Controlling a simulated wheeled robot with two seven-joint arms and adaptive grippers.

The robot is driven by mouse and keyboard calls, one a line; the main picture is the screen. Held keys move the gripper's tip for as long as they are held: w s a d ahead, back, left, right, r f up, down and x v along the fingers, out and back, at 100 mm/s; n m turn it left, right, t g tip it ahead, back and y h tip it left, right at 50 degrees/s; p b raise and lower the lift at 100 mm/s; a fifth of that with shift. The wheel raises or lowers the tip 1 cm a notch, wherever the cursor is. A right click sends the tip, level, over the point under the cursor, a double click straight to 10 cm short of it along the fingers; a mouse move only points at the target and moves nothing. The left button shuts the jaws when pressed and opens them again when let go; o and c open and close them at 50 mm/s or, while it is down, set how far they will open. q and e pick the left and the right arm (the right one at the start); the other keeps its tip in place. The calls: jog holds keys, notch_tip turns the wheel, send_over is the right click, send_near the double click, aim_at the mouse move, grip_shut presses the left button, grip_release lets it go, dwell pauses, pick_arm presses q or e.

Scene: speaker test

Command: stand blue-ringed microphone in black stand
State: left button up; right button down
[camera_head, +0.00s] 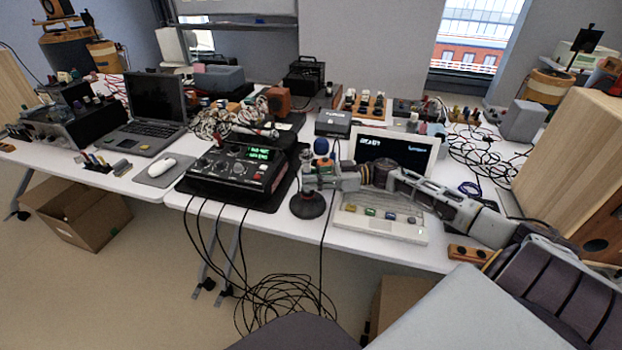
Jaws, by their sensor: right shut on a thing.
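The black stand (308,205) has a round base and stands at the front edge of the white table, between the black mixer and the laptop with the pale body. My right arm comes in from the right across that laptop. My right gripper (314,177) is shut on a microphone with a blue head (321,147), which points up. The microphone is right above the stand's base. Its lower part is hidden by the fingers, so I cannot tell whether it touches the stand or sits in it. My left gripper is not in view.
The black mixer (238,168) with green displays is close left of the stand. The pale laptop (382,217) lies under my right forearm. Cables (285,300) hang off the table's front edge to the floor. A dark laptop (155,105) and a white mouse (163,162) are further left.

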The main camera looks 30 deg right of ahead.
aim_at(311, 151)
jog(key=shift+f, duration=0.25)
dwell(0.3)
jog(key=c, duration=1.3)
grip_release()
jog(key=shift+r, duration=5)
